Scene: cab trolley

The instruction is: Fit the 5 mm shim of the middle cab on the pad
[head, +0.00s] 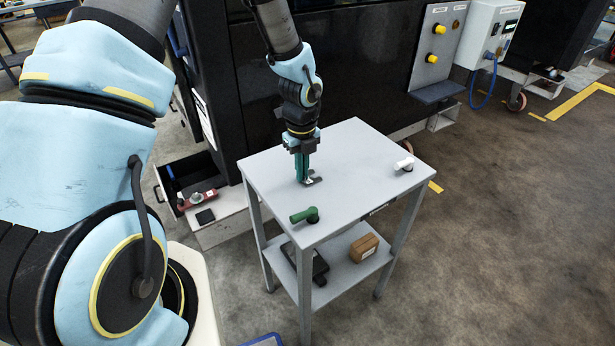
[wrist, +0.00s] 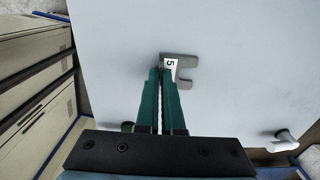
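The 5 mm shim (wrist: 181,72) is a flat grey plate with an open slot and a white label reading 5. It is at the trolley's top, and in the head view the shim (head: 314,180) shows beside my fingertips. My gripper (head: 303,180) points down over it with green fingers. In the wrist view my gripper (wrist: 163,72) has its tips close together at the labelled end, with a narrow gap between the fingers. The fingers hide part of that end, so I cannot tell whether they clamp it. I cannot make out the pad or which cab is the middle one.
The grey trolley top (head: 350,150) is mostly clear. A brown box (head: 364,247) sits on the lower shelf. An open drawer (head: 188,180) is left, and dark cabinets stand behind.

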